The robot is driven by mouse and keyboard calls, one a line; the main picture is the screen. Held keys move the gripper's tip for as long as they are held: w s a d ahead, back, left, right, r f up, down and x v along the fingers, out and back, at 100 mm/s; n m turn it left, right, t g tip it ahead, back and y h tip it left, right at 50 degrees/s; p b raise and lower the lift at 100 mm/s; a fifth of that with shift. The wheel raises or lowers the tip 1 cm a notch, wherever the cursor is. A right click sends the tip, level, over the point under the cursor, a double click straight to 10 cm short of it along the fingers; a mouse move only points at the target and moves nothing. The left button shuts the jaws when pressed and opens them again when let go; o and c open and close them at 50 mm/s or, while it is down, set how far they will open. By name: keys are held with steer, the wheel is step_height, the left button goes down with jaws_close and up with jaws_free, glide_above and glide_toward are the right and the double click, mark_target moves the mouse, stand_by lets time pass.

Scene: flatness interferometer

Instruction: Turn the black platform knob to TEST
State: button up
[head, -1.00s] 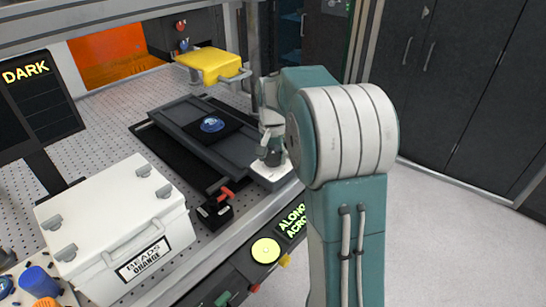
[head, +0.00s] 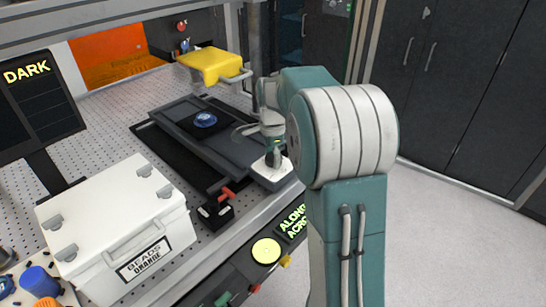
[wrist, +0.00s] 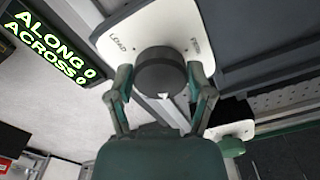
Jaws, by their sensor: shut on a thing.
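The black platform knob (wrist: 160,72) stands on a white plate (wrist: 112,28) at the near right end of the dark platform (head: 190,128). The plate reads LOAD on the left and a second word on the right that looks like TEST. My gripper (wrist: 160,85) is shut on the knob, one finger on each side. In the head view my gripper (head: 273,152) points down over the white plate (head: 268,177) and hides most of the knob. A small pale mark shows low on the knob's near side; which label the knob points to is unclear.
A blue disc (head: 205,120) lies on the platform. A black box with a red lever (head: 217,209) and a white BEADS ORANGE case (head: 117,225) stand left. A display reads ALONG 0, ACROSS 0 (wrist: 50,40).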

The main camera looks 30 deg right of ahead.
mark_target(272, 156)
steer(key=m, duration=0.7)
steer(key=shift+w+r, duration=0.1)
steer(key=shift+w, duration=0.1)
steer(key=m, duration=0.6)
steer(key=shift+m, duration=0.3)
steer(key=o, duration=1.1)
step_height(272, 156, up, 12)
steer(key=shift+f, duration=0.1)
stand_by(0.3)
